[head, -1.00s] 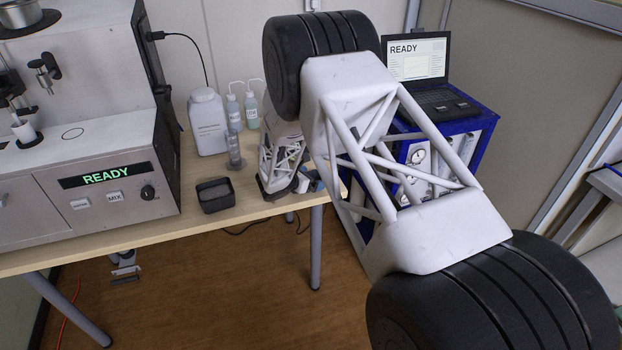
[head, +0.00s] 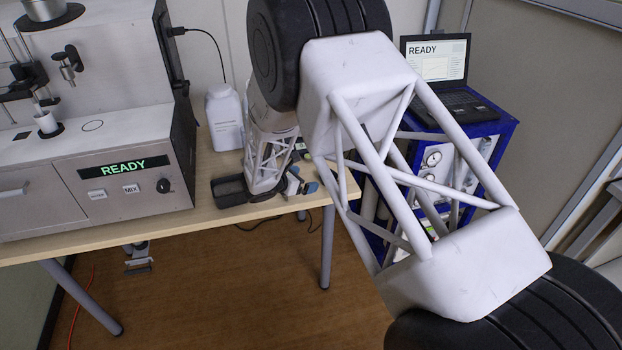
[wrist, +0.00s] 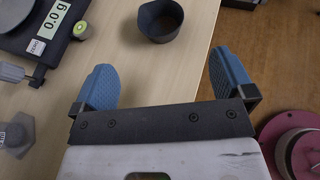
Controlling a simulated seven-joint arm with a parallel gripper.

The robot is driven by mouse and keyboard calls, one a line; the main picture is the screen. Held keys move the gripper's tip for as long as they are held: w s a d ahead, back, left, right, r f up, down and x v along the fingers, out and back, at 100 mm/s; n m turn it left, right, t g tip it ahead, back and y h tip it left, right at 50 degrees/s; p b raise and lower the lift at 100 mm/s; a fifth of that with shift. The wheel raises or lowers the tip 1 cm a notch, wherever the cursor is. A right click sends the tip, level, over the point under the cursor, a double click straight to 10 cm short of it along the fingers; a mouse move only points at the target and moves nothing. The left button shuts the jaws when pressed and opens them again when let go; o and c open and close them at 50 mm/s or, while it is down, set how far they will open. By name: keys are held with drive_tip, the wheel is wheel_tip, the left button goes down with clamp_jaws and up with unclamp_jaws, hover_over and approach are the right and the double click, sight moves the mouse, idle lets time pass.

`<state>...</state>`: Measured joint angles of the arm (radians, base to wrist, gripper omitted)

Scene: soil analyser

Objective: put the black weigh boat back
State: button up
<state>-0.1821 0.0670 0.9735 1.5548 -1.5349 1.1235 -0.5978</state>
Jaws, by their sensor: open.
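The black weigh boat, a small dark round cup with a pouring lip, stands upright on the table in the wrist view (wrist: 161,20), near the table's edge. It lies ahead of my open gripper (wrist: 162,78), centred between the two blue fingers but beyond their tips, untouched. In the head view my gripper (head: 301,184) is low over the table's front right part, and I cannot make out the boat there; my arm covers much of that area.
A black open box (head: 230,190) stands close left of my gripper. A balance (wrist: 38,28) reading 0.0 g is left of the boat. A clear hexagonal base (wrist: 16,136) is at lower left, a pink spool (wrist: 292,140) beyond the table edge. The analyser (head: 120,190) shows READY.

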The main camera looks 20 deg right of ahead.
drive_tip(key=shift+s+a+r, duration=0.25)
drive_tip(key=shift+a+r, duration=0.05)
drive_tip(key=shift+a, duration=0.3)
drive_tip(key=shift+r, duration=0.1)
drive_tip(key=shift+s+d+r, duration=0.15)
drive_tip(key=shift+r, duration=0.2)
drive_tip(key=s+d+r+m+g+y, duration=0.2)
drive_tip(key=s+r+m, duration=0.4)
drive_tip(key=s+r, duration=0.4)
drive_tip(key=s+d+r+m+g+y, duration=0.25)
drive_tip(key=s+r+m, duration=0.35)
drive_tip(key=s+r, duration=0.4)
drive_tip(key=s+a+r+m+y, duration=0.1)
drive_tip(key=s+r+m+y, duration=0.1)
drive_tip(key=s, duration=0.6)
drive_tip(key=s+a+r+m+t+y, duration=0.1)
drive_tip(key=s+a+r+m+y, duration=0.1)
drive_tip(key=s+r+m, duration=0.3)
drive_tip(key=s+a+r+m+t+y, duration=0.1)
drive_tip(key=s+a+r+m+y, duration=0.1)
drive_tip(key=s, duration=1)
drive_tip(key=shift+s+a+r+m+y, duration=0.2)
drive_tip(key=shift+a+r+m+y, duration=0.05)
drive_tip(key=shift+r+m+y, duration=0.75)
